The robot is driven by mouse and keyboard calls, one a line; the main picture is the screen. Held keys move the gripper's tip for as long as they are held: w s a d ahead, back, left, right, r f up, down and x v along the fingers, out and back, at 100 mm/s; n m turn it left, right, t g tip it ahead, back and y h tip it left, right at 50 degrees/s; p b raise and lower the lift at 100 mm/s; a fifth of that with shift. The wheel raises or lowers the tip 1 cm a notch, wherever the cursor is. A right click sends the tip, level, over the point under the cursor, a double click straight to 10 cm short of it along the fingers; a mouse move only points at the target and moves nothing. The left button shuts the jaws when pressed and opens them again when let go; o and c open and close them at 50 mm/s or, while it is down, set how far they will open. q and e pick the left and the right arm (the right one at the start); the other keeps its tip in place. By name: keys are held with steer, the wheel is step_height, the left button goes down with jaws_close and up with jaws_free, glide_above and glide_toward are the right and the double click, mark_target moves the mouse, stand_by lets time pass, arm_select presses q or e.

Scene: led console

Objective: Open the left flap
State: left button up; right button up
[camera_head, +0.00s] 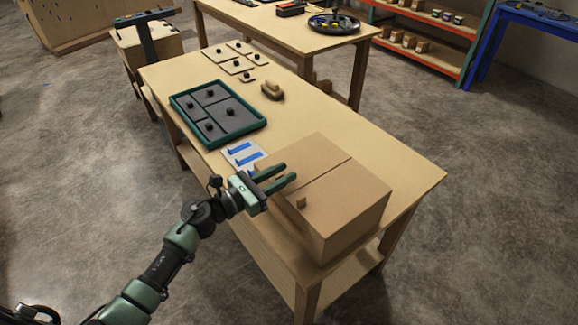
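A cardboard-brown box (345,235) stands on the near right end of the wooden table. Its top is shut, with a dark seam running across it between a far-left panel (309,156) and a near-right panel (345,195). A small brown knob (301,202) sits near the box's left edge. My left gripper (289,172) is open, its two green fingers apart and pointing right, over or beside the box's left edge. Nothing shows between the fingers. I cannot tell whether they touch the box. The gripper hides part of the far-left panel. My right gripper is not in view.
A green-rimmed tray (262,122) with grey panels and black knobs lies farther back on the table (385,155). A plate with blue strips (241,152) lies just behind my gripper. A small brown object (272,91) and several knobbed tiles (236,66) lie beyond.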

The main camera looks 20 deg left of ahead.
arm_select(q)
steer(key=shift+x, duration=1.2)
jaws_close()
stand_by(0.6)
